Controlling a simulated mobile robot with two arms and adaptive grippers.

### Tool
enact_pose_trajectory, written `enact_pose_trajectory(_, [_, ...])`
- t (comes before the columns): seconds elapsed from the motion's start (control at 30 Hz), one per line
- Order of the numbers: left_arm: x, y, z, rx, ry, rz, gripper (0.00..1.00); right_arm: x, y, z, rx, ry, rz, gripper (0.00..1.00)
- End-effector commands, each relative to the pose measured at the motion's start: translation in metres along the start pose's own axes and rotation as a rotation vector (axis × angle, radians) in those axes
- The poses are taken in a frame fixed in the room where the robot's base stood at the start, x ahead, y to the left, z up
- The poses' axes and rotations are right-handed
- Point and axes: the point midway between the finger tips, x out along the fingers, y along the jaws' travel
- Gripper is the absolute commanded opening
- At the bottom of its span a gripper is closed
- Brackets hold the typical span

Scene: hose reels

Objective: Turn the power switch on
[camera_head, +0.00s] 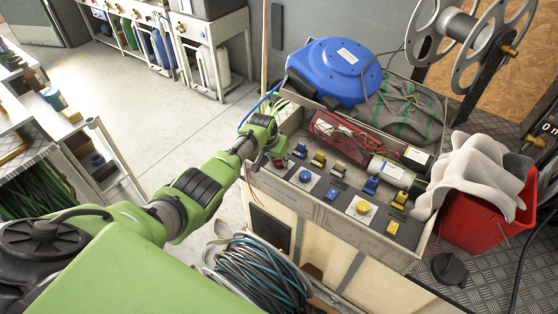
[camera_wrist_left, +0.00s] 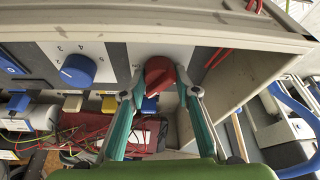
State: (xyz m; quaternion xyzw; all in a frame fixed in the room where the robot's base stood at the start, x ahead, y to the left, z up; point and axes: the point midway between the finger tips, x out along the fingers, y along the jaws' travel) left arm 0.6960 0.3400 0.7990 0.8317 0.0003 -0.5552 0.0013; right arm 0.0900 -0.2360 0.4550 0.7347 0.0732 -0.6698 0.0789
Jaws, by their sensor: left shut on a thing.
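The red power switch knob (camera_wrist_left: 158,75) is on a white plate at the panel's edge, with the lettering "ON" beside it in the left wrist view. My left gripper (camera_wrist_left: 160,93) has a teal-sided finger on either side of the knob and is shut on it. In the head view, my left gripper (camera_head: 270,150) is at the left end of the control panel (camera_head: 325,205), and only a little red shows by it. I cannot tell from these frames which position the knob is turned to. My right gripper is not in view.
A blue dial (camera_head: 304,176) and a yellow knob (camera_head: 362,207) sit along the same panel. Behind them are small blue and yellow switches, a red wired box (camera_head: 340,137) and a blue hose reel (camera_head: 335,70). A red bucket (camera_head: 480,222) with cloth stands right.

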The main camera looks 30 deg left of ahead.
Motion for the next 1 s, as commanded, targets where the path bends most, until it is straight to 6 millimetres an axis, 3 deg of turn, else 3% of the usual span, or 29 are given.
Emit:
enact_pose_trajectory(0.6, [0.007, -0.003, -0.001, 0.538, 0.005, 0.222, 0.07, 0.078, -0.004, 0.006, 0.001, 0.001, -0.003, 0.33])
enact_pose_trajectory(1.0, [0.005, -0.004, -0.002, 0.788, 0.003, 0.324, 0.07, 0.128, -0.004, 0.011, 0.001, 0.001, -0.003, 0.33])
